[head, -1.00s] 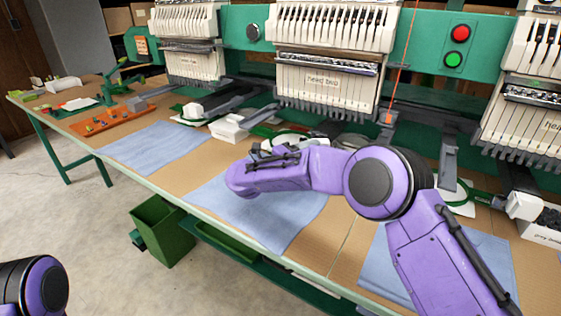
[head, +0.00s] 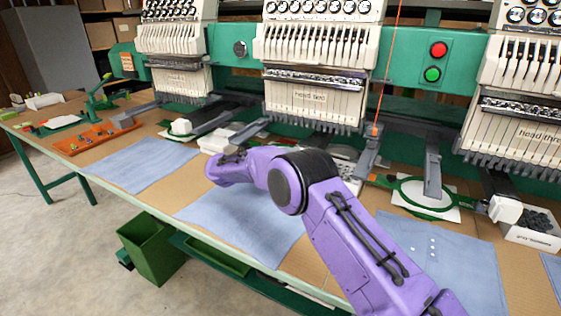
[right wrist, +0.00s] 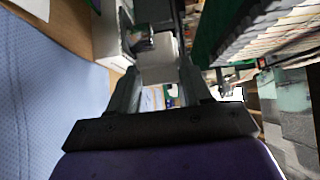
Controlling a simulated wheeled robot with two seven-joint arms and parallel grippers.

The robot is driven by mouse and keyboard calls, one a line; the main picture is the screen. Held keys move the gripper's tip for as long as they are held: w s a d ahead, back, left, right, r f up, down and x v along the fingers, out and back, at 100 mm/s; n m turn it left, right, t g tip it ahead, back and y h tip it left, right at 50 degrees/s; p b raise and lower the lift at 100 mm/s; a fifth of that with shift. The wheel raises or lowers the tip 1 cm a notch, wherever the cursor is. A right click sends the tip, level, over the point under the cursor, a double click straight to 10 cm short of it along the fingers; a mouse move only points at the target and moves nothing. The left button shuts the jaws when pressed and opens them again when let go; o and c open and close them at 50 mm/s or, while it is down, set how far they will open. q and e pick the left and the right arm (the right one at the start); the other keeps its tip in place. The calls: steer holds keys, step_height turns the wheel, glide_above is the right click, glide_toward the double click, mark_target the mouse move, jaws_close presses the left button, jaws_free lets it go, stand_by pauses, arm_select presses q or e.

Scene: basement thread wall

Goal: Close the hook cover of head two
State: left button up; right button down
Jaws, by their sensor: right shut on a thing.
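Head two (head: 312,95) is the labelled white machine head at the middle back in the head view. My right arm reaches in from the right below it. My right gripper (head: 238,155) is small and mostly hidden by my arm there. In the right wrist view the right gripper (right wrist: 160,88) has its two grey fingers on either side of a pale block, which looks like the hook cover (right wrist: 159,56). A dark part lies just beyond the block. I cannot tell how far the cover is shut. My left gripper is out of view.
Blue cloths (head: 245,218) lie along the table's front. A white box (head: 215,142) is left of my right gripper. A hoop (head: 427,193) sits to the right, and head three (head: 515,120) stands further right. A green bin (head: 152,248) stands below the table edge.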

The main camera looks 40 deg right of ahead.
steer(key=shift+r, duration=0.15)
steer(key=c, duration=0.8)
jaws_free()
steer(key=shift+w+d, duration=0.1)
steer(key=shift+c, duration=0.2)
steer(key=b+v, duration=0.1)
steer(key=v, duration=0.9)
steer(key=shift+a+b, duration=0.3)
steer(key=shift+b, duration=0.05)
steer(key=shift+w, duration=0.1)
